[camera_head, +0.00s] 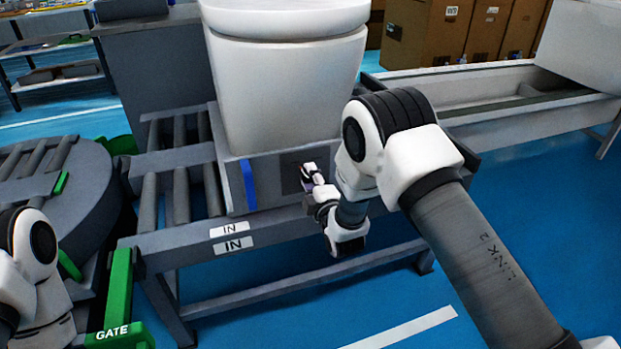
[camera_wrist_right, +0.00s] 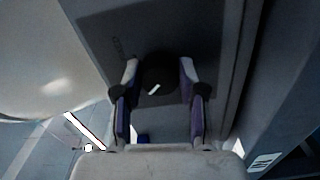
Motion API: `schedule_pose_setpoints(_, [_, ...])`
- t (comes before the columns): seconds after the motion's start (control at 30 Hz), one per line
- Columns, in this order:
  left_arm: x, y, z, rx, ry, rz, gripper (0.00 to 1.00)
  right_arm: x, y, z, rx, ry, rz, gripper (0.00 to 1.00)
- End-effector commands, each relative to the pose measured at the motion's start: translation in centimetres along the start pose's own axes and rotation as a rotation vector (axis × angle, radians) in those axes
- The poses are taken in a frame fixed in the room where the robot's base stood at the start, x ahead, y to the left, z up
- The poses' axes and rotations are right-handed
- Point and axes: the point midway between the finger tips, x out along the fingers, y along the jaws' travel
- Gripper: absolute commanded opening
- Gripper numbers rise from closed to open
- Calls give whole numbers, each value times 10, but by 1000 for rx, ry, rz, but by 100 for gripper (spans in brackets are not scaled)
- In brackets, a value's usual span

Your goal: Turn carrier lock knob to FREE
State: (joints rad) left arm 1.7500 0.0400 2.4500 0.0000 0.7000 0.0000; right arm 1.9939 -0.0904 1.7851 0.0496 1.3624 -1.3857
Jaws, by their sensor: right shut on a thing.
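The carrier (camera_head: 270,194) is a grey block under the white toilet, with a dark panel (camera_head: 289,180) on its front face. In the right wrist view, the round black lock knob (camera_wrist_right: 158,73) sits on that dark panel, with a short slanted white mark on it. My right gripper (camera_head: 307,177) is at the panel in the head view. In the wrist view its fingers (camera_wrist_right: 159,78) are on both sides of the knob, shut on it. Small lettering beside the knob is too blurred to read. My left arm shows at the lower left, but its gripper is out of view.
The white toilet (camera_head: 285,85) stands on the carrier. The carrier rests on a roller conveyor with IN labels (camera_head: 232,244). A green GATE post (camera_head: 119,290) and a round roller table (camera_head: 60,190) are at left. Blue floor is free in front.

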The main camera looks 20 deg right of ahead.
Motion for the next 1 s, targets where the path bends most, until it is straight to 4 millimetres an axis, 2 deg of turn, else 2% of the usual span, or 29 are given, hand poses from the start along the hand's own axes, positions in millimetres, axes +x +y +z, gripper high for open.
schedule_pose_setpoints(0.13, [0, 0, 0, 0, 0, 0, 40, 0, -1, 0, -1, 1, -3, 5])
schedule_pose_setpoints(0.17, [0, 0, 0, 0, 0, 0, 40, 0, -1, 0, -1, 1, -3, 44])
schedule_pose_setpoints(0.2, [0, 0, 0, 0, 0, 0, 40, 0, -1, 0, -1, 1, -3, 58])
schedule_pose_setpoints(0.23, [0, 0, 0, 0, 0, 0, 40, 0, -1, 0, 0, 1, -3, 65])
schedule_pose_setpoints(0.53, [0, 0, 0, 0, 0, 0, 40, -1, 0, 0, 1, 0, -1, 65])
schedule_pose_setpoints(0.63, [0, 0, 0, 0, 0, 0, 40, -8, -1, 0, 1, 0, -3, 65])
schedule_pose_setpoints(0.77, [0, 0, 0, 0, 0, 0, 40, -32, -1, 0, 1, 0, -5, 65])
schedule_pose_setpoints(1.0, [0, 0, 0, 0, 0, 0, 40, -94, -2, 0, -1, 1, -7, 65])
